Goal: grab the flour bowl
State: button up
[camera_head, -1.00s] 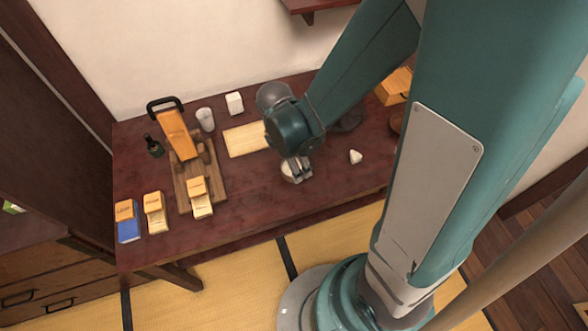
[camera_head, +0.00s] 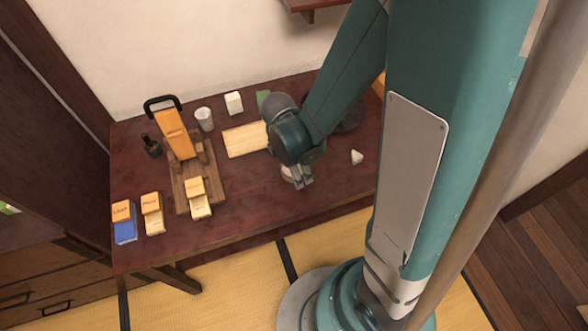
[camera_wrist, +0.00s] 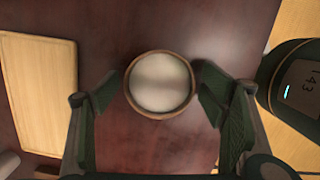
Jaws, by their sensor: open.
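The flour bowl (camera_wrist: 160,84) is a small round bowl with a brown rim and a pale, whitish filling. In the wrist view it sits upright on the dark red table between my gripper's two fingers. My gripper (camera_wrist: 160,105) is open, with a visible gap on the left side and a smaller gap on the right. In the head view my gripper (camera_head: 298,182) is low over the table, and the bowl (camera_head: 287,173) is mostly hidden behind it.
A pale cutting board (camera_head: 245,139) lies left of my gripper. A white rice-ball-like piece (camera_head: 357,157) is to the right. A wooden board (camera_head: 181,186) with an orange stand, a cup (camera_head: 204,119) and several labelled blocks are farther left. The table's front is clear.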

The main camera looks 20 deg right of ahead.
jog(key=shift+c, duration=0.6)
jog(key=c, duration=1.1)
jog(key=shift+o, duration=0.2)
jog(key=shift+r, duration=0.2)
notch_tip(320, 180, up, 10)
jog(key=p, duration=0.3)
jog(key=shift+f, duration=0.2)
